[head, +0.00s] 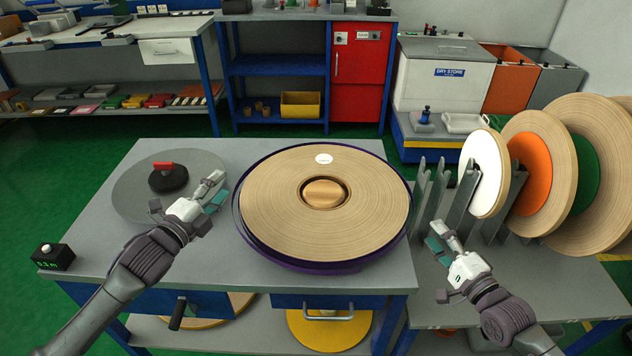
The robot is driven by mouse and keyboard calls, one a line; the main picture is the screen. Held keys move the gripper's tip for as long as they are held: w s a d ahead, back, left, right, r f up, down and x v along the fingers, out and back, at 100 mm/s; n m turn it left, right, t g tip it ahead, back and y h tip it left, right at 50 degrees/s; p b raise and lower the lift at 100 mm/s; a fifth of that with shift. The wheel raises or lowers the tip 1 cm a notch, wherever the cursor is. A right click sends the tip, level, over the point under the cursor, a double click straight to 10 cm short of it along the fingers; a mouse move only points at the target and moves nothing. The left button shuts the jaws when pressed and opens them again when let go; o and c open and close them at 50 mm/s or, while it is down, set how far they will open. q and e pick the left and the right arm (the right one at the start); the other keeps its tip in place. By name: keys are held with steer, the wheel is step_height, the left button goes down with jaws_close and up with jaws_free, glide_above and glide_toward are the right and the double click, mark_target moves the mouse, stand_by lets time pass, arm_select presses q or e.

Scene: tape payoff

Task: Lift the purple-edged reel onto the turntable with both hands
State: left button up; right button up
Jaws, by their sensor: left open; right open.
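The purple-edged reel (290,215) lies flat in the middle of the grey table, a wide tan coil with a dark purple rim, a white label and a copper-coloured centre. A flat grey disc, which looks like the turntable (133,196), is to its left, with a black hub and red handle (165,174) on it. My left gripper (214,197) is open, between the disc and the reel's left edge. My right gripper (439,243) is open, just right of the reel's right edge. Both grippers look empty and apart from the reel.
A rack (462,206) at the right holds several upright reels, with white, orange and green faces. Shelves and a red cabinet (360,80) stand behind. The table's front strip is clear.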

arm_select(q)
glide_toward(242, 192)
steer(key=shift+w+d+f, duration=0.25)
steer(key=shift+w+f, duration=0.05)
steer(key=shift+w, duration=0.25)
steer(key=shift+w+d+f, duration=0.25)
steer(key=shift+w+f, duration=0.05)
steer(key=shift+w, duration=0.25)
arm_select(e)
glide_toward(405, 195)
steer(key=w, duration=0.2)
steer(key=w+a, duration=0.1)
steer(key=shift+a+f, duration=0.1)
steer(key=shift+f, duration=0.3)
arm_select(q)
steer(key=x, duration=0.7)
steer(key=shift+w+d+r, duration=0.1)
steer(key=shift+w+r, duration=0.05)
steer(key=shift+w, duration=0.1)
arm_select(e)
steer(key=x, duration=0.6)
steer(key=shift+w+a, duration=0.25)
steer(key=shift+w, duration=0.1)
arm_select(q)
jaws_close()
arm_select(e)
steer(key=shift+f, duration=0.1)
jaws_close()
